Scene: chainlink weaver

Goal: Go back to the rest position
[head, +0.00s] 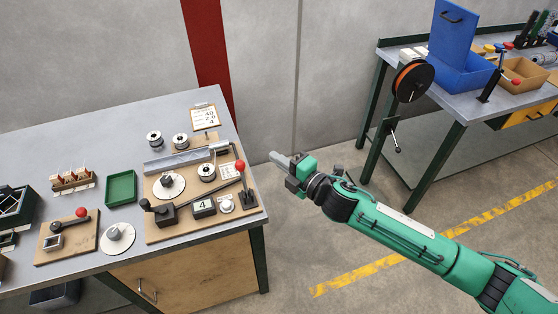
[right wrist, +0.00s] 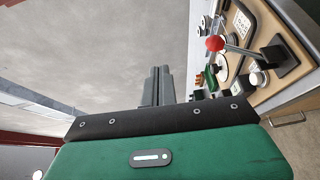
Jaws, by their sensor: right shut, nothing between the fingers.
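My right gripper (head: 278,158) reaches in from the right in the head view, with its arm stretched over the floor gap between the two benches. Its fingers point left toward the near bench's right edge and look clear of it. They are shut and empty, and in the right wrist view the two grey fingers (right wrist: 158,86) lie side by side. My left gripper is not in view. The near workbench (head: 60,135) carries a wooden board (head: 160,235) with a red-knobbed lever (head: 241,170), a counter reading 4 (head: 203,207) and a crank with a black knob (head: 146,204).
Wire spools (head: 155,138), a green tray (head: 120,188) and a clipboard (head: 205,117) also stand on the near bench. A second bench (head: 455,98) at the right holds a blue bin (head: 463,72), with an orange reel (head: 413,80) at its side. Bare floor lies between the benches.

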